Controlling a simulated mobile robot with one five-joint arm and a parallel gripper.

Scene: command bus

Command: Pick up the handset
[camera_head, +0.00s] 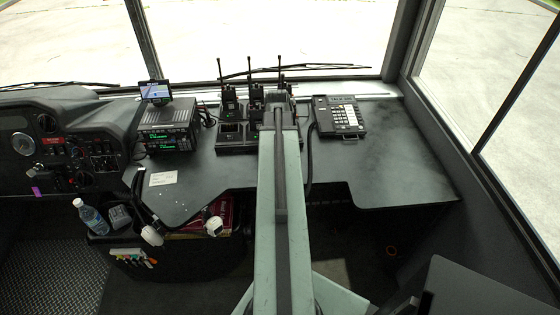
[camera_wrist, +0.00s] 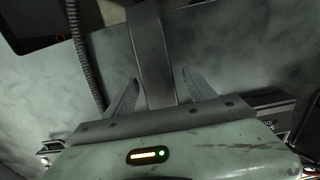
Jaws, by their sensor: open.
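A black desk phone (camera_head: 345,117) with pale keys stands on the dark desk, right of my arm, in the head view. I cannot clearly make out a separate handset on it. In the wrist view my gripper (camera_wrist: 160,78) is open, its two grey fingers apart above the desk. A long dark grey bar (camera_wrist: 150,40) runs between them; I cannot tell whether it is the handset. No contact with the fingers can be made out. A coiled cord (camera_wrist: 80,50) lies left of the fingers. In the head view my arm hides the gripper and what is under it.
Radios with antennas stand in a charger (camera_head: 235,135) left of my arm. A radio unit (camera_head: 167,128) with green displays is further left. The desk (camera_head: 395,165) is bare right of the phone. A water bottle (camera_head: 91,217) stands low at left. Windows bound the desk behind and right.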

